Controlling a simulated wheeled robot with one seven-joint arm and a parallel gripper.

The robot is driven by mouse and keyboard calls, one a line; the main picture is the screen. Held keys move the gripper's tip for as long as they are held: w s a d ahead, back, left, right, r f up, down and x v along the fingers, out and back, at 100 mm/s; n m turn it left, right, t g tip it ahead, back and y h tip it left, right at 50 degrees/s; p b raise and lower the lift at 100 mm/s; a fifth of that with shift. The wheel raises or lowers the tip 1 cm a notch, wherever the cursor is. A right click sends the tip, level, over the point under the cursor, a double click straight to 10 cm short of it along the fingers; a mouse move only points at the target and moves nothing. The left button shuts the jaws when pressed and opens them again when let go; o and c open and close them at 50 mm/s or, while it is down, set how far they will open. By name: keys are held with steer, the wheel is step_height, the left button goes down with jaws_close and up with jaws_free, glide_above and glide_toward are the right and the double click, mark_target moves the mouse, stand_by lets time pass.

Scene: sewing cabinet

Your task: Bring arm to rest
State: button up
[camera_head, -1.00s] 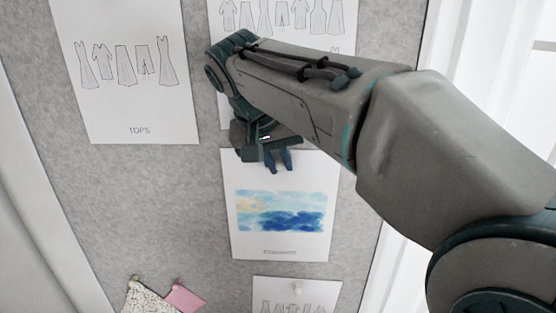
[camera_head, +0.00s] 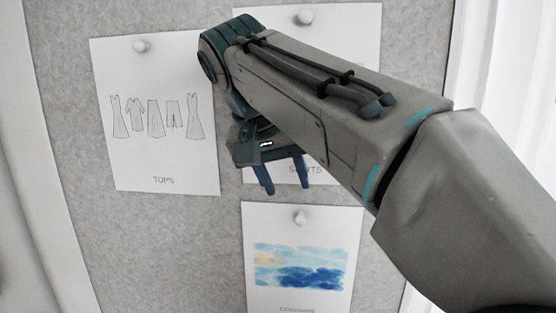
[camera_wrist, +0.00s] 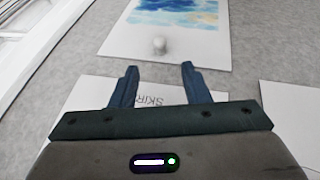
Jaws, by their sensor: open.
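My gripper (camera_head: 282,177) hangs from the end of my raised arm in front of a grey pinboard (camera_head: 85,225). Its two blue fingers are spread apart with nothing between them. In the wrist view the gripper (camera_wrist: 157,82) is also open and empty. It is seen over the sheet lettered "SKIRTS" (camera_wrist: 90,92), most of which my gripper and arm hide. I cannot tell how far the fingertips are from the board.
The "TOPS" sheet (camera_head: 160,150) is pinned to the left. A sheet with a blue and yellow watercolour (camera_head: 300,235) is pinned below the gripper. Bare board lies at the lower left.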

steer(key=s+d+f+y, duration=0.1)
steer(key=s+d+f, duration=0.3)
steer(key=f, duration=0.5)
steer(key=s+d+f+y, duration=0.1)
steer(key=s+d+f, duration=0.3)
steer(key=f, duration=0.5)
steer(key=s+d+f+y, duration=0.1)
steer(key=s+d+f, duration=0.4)
steer(key=f, duration=0.5)
steer(key=shift+d+n+g, duration=0.3)
steer(key=shift+d+g, duration=0.1)
steer(key=shift+d, duration=0.25)
